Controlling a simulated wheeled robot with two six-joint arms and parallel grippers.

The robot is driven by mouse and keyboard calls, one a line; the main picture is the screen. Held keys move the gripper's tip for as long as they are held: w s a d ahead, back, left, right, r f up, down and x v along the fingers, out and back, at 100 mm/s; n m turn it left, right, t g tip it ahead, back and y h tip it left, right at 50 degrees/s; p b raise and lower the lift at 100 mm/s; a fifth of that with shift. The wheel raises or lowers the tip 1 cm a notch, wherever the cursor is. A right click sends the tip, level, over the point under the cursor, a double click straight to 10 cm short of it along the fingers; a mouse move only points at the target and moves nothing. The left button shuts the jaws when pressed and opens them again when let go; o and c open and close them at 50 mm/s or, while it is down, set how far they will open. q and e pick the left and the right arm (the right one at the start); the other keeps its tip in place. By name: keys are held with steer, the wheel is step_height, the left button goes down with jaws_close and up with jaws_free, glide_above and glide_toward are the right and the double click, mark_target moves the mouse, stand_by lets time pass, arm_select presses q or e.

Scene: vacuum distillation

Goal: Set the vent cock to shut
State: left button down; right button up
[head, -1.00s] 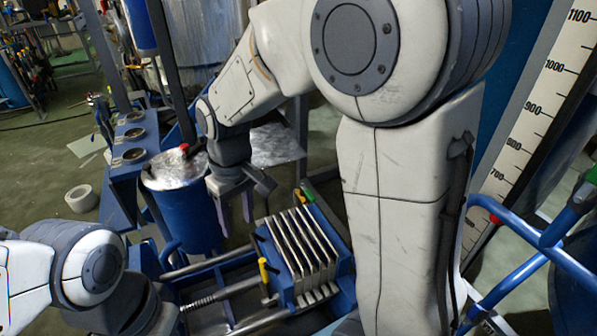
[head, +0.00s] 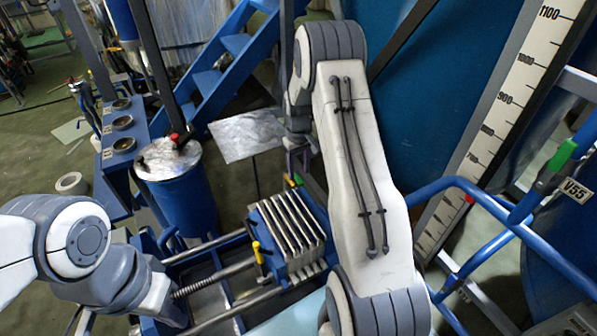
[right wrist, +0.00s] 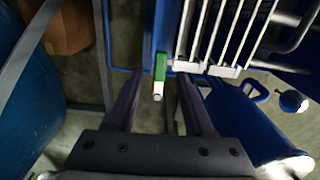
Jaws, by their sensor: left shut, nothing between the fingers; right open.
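A green-handled cock (head: 298,180) sits at the far end of the plate stack; it carries no readable label, so I cannot confirm it is the vent cock. In the right wrist view the green handle (right wrist: 160,67) with a pale end lies between my right gripper's (right wrist: 160,80) spread fingers, apparently not gripped. In the head view my right gripper (head: 298,158) is just behind the stack, partly hidden by my arm. A yellow-handled cock (head: 258,252) stands at the stack's near left. My left forearm shows at lower left; its fingers are out of view.
The plate stack (head: 285,228) rests on blue rails. A blue drum (head: 185,200) with a red handle (head: 175,137) stands left of it. A blue pipe rail (head: 500,210) and a green handle (head: 563,155) by the V55 tag (head: 575,190) are at right.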

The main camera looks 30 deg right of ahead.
mark_target(296, 177)
steer(key=shift+f, duration=1.3)
jaws_close()
stand_by(0.5)
